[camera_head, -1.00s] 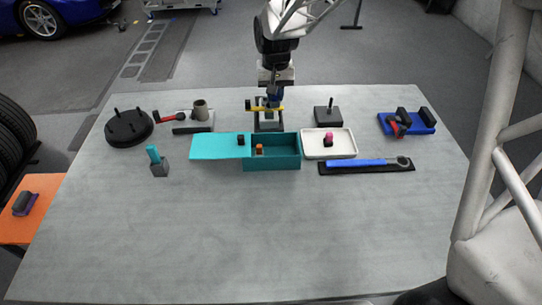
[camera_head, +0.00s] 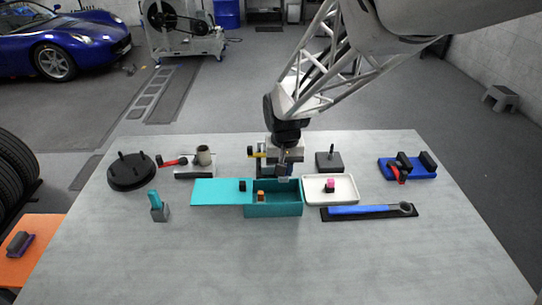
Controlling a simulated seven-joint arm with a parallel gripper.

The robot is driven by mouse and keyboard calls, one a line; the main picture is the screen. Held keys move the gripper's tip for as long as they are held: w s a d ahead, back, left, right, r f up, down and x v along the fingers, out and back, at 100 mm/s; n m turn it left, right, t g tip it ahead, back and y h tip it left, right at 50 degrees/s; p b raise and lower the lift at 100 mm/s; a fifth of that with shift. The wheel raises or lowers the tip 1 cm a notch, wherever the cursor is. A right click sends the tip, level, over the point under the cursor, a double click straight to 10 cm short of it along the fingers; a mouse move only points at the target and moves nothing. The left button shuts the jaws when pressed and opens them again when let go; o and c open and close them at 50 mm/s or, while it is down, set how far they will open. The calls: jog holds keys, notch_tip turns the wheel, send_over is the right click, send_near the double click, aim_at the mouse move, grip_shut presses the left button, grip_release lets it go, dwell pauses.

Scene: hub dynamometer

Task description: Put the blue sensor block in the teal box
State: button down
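The teal box (camera_head: 273,211) stands open in the middle of the table, its flat teal lid (camera_head: 215,191) to its left. An orange-and-black piece (camera_head: 261,196) is inside, at the left end. My gripper (camera_head: 284,178) points down over the back right part of the box opening. Its fingers are small and dark here. I cannot tell whether they are open or shut, or whether a blue block is between them. I cannot make out the blue sensor block for certain anywhere.
A yellow-handled fixture (camera_head: 257,154) stands behind the box. A white tray (camera_head: 345,182) with a pink-and-black piece is close at right, a blue wrench (camera_head: 360,210) before it. A teal-topped block (camera_head: 157,206) stands left. The table front is clear.

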jog(key=shift+f, duration=3.05)
jog(key=shift+f, duration=1.85)
jog(key=shift+f, duration=0.1)
jog(key=c, duration=1.1)
grip_release()
jog(key=shift+o, duration=0.2)
notch_tip(320, 180, up, 12)
jog(key=shift+r, duration=0.1)
